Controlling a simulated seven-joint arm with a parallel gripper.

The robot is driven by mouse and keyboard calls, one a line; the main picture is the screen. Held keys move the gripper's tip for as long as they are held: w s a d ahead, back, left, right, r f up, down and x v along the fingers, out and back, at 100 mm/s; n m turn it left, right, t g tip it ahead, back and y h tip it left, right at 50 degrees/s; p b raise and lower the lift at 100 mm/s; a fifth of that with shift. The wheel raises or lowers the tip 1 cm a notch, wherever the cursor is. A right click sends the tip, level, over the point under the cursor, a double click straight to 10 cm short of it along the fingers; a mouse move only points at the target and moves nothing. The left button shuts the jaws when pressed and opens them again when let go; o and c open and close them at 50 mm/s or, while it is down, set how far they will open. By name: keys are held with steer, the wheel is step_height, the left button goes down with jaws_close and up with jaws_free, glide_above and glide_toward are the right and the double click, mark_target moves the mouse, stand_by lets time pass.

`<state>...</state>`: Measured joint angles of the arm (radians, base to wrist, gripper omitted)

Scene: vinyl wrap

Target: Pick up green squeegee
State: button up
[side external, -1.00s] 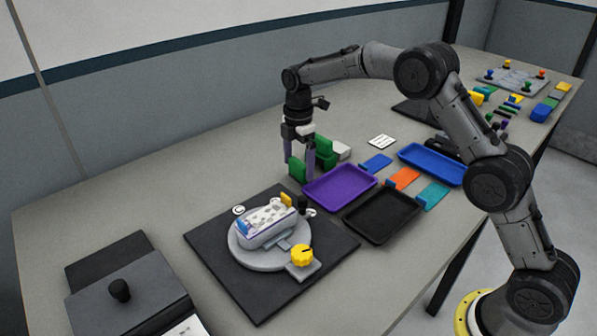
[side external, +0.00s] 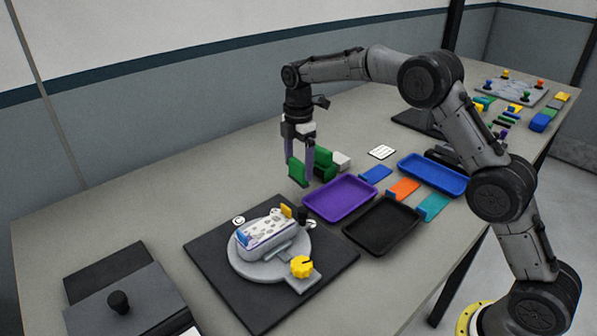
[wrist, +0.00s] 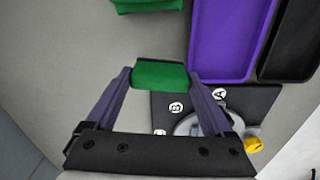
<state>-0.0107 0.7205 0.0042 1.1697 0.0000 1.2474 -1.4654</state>
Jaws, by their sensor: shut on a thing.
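The green squeegee (side external: 297,172) is between the two purple fingers of my gripper (side external: 301,165) in the side view. In the wrist view the squeegee (wrist: 160,74) spans the gap between the fingertips (wrist: 160,78), and my gripper is shut on it. It appears slightly above the table, left of the purple tray. A second green block (side external: 325,163) stands just behind and to the right of it. That block shows at the top of the wrist view (wrist: 147,5). The fingers hide part of the squeegee's ends.
The purple tray (side external: 341,198) and black tray (side external: 383,224) lie to the right. A dark mat (side external: 215,268) with a round grey turntable (side external: 263,268) lies in front. A white block (side external: 342,160) sits by the second green block.

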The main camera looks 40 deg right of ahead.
steer(key=s+r, duration=1)
steer(key=s, duration=0.4)
steer(key=shift+d, duration=0.1)
steer(key=o, duration=0.8)
steer(key=shift+c, duration=0.2)
steer(key=c, duration=0.6)
steer(key=w+a+r+n, duration=0.1)
steer(key=w+a+r, duration=0.15)
steer(key=a, duration=1.35)
steer(key=shift+w+f, duration=0.2)
steer(key=shift+f, duration=1.65)
steer(key=shift+w+f, duration=0.2)
steer(key=shift+f, duration=1.6)
